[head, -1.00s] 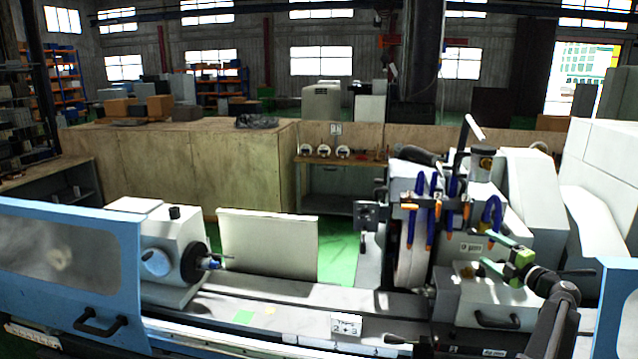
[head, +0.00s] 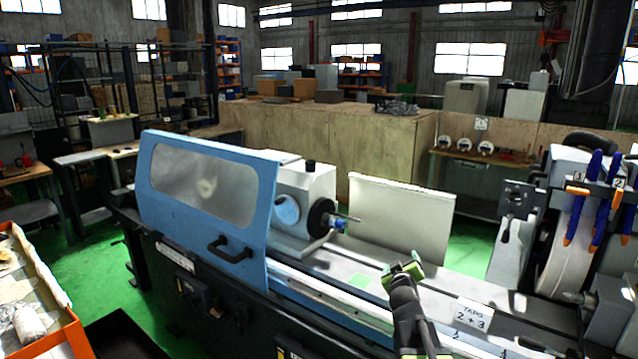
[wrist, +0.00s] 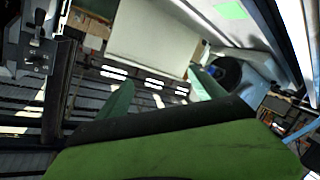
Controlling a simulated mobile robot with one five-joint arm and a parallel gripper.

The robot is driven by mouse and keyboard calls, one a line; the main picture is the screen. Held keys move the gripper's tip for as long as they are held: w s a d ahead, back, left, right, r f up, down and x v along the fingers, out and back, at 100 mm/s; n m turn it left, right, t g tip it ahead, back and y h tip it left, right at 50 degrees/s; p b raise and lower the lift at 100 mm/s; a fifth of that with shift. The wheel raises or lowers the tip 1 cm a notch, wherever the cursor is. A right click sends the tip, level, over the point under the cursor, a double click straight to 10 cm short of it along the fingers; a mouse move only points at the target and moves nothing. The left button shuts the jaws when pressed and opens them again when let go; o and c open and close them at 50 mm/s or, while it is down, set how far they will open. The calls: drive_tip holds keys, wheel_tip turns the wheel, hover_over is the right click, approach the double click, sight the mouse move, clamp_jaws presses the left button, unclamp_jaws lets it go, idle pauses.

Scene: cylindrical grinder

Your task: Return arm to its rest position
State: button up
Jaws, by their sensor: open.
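My gripper (head: 403,270), green with a dark wrist behind it, shows at the lower middle of the head view, in front of the grinder bed. In the wrist view the two green fingers of my gripper (wrist: 162,92) stand well apart with nothing between them. The dark arm link below it runs down to the bottom edge of the head view. The grinder's workhead (head: 307,190), with a black chuck, stands behind and left of my gripper in the head view. The workhead's chuck also shows in the wrist view (wrist: 225,70).
A blue sliding guard (head: 205,215) with a window covers the grinder's left front. The grinding wheel (head: 565,255) with blue and orange coolant nozzles stands at right. An orange-edged tray (head: 72,335) is at lower left.

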drive_tip(key=s+a+f+m+g+y, duration=0.1)
drive_tip(key=s+a+f+m+g, duration=0.35)
drive_tip(key=s+f, duration=0.6)
drive_tip(key=s+a+f+g+y, duration=0.1)
drive_tip(key=s+f+g, duration=0.3)
drive_tip(key=s, duration=0.4)
drive_tip(key=s+a+f+g+y, duration=0.1)
drive_tip(key=s+a+f+g, duration=0.3)
drive_tip(key=s, duration=0.5)
drive_tip(key=shift+s+f+g+y, duration=0.15)
drive_tip(key=shift+f+g+y, duration=0.3)
drive_tip(key=shift+g, duration=0.8)
